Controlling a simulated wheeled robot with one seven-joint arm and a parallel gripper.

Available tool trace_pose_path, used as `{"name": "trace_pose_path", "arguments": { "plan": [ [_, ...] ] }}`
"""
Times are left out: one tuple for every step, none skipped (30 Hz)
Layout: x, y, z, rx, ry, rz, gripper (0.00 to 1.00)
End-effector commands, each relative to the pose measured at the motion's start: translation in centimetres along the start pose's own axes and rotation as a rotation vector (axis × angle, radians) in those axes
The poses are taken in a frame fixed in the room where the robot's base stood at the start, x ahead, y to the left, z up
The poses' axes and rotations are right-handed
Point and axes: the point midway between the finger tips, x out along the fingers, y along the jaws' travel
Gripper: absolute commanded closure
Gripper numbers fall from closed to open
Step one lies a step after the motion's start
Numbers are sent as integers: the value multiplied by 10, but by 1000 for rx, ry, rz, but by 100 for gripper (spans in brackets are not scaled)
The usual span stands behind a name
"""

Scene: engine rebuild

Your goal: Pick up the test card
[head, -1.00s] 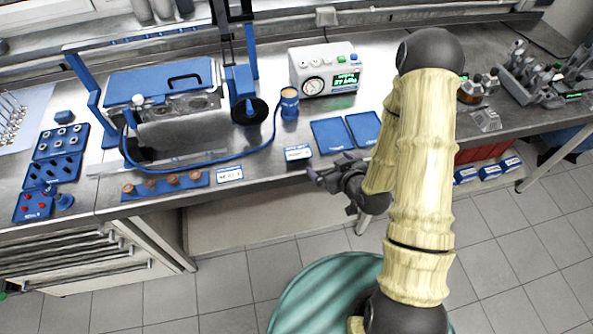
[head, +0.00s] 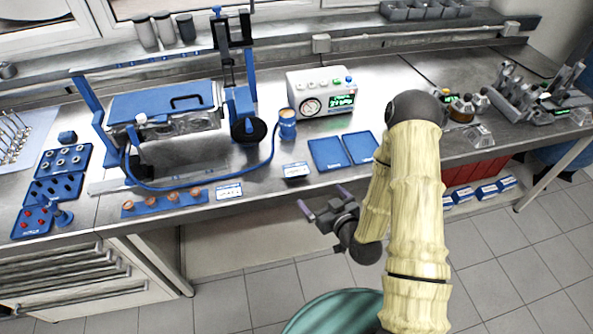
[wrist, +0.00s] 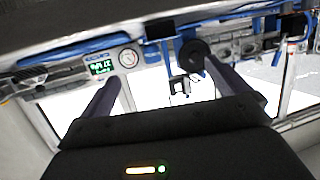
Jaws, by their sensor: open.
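Two small white cards with printing lie near the front edge of the bench. One (head: 296,171) sits on a dark blue base left of two blue trays; the other (head: 229,191) lies farther left, beside a strip of copper-coloured parts. The print is too small to tell which is the test card. My gripper (head: 324,199) is open and empty, in front of the bench edge, just below and right of the nearer card. In the wrist view its two fingers (wrist: 162,72) are spread apart, and I cannot make out a card there.
Two blue trays (head: 343,150) lie right of the nearer card. Behind stand a white gauge box (head: 322,93) with a green display and a blue canister (head: 287,125). A blue hose (head: 205,183) curves across the bench.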

Motion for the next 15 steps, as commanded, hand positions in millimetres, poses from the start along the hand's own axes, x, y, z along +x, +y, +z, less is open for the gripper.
{"name": "trace_pose_path", "arguments": {
  "plan": [
    [8,0,4,-1,4,0,0],
    [11,1,4,-1,4,2,0],
    [14,3,4,0,4,5,0],
    [14,4,5,1,3,8,0],
    [15,6,5,3,3,11,0],
    [16,7,5,4,3,14,0],
    [17,8,5,4,3,15,0],
    [18,9,5,4,3,16,0],
    [19,9,5,4,3,16,0],
    [20,9,4,4,4,16,0],
    [21,9,5,4,3,15,0],
    [23,8,5,4,3,13,0],
    [24,8,4,4,4,13,0],
    [25,7,4,3,3,11,0],
    [26,7,4,2,3,10,0]
  ]
}}
